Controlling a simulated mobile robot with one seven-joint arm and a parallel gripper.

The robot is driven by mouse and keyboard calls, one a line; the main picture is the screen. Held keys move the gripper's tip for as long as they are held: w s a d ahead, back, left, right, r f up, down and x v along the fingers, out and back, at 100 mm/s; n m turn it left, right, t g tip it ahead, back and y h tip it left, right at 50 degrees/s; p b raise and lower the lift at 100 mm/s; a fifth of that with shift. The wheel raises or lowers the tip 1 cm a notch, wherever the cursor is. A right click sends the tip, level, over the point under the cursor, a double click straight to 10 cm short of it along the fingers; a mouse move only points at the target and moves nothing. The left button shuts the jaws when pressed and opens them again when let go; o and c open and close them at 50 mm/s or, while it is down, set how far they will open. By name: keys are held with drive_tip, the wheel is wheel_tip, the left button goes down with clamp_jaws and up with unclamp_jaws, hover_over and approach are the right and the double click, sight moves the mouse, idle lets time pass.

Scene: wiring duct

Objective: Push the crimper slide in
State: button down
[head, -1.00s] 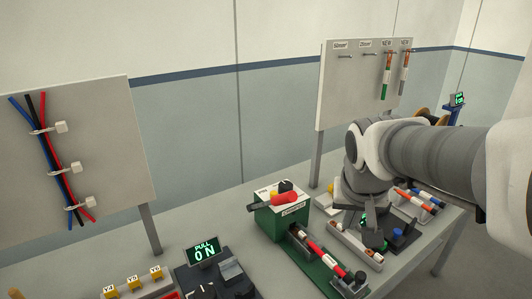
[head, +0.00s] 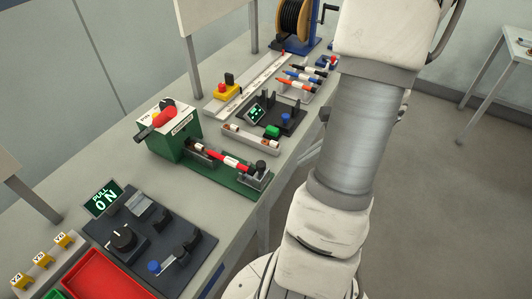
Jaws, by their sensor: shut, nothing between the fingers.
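The crimper (head: 172,147) is a green box with a white top, a red handle with a black grip and a label on its front edge. A green base (head: 228,186) runs from its front toward the table's front edge. The slide (head: 254,179), a grey block with a dark knob, sits at the outer end of this base, apart from the box. A red cable piece (head: 231,161) with white bands lies in line between slide and box. My arm crosses the right side of the head view; my gripper is out of view.
A dark panel (head: 178,229) with a PULL ON display (head: 102,199) stands left of the crimper. A cable holder (head: 250,140), a second dark tester (head: 285,121) and a spool (head: 293,22) lie beyond it. A red tray (head: 100,278) is at the bottom left.

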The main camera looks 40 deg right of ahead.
drive_tip(key=d+m+t, duration=0.1)
drive_tip(key=m, duration=0.1)
drive_tip(key=s+d+f+m+t, duration=0.1)
drive_tip(key=d, duration=0.1)
drive_tip(key=shift+s+d+f+m, duration=0.1)
drive_tip(key=shift+f+m, duration=0.1)
drive_tip(key=shift+m, duration=0.2)
approach(266, 170)
wheel_tip(266, 170, down, 3)
drive_tip(key=shift+w+a+f, duration=0.1)
drive_tip(key=shift+w+a, duration=0.65)
drive_tip(key=shift+w+a+f, duration=0.15)
drive_tip(key=shift+w+a, duration=0.55)
drive_tip(key=shift+a, duration=0.1)
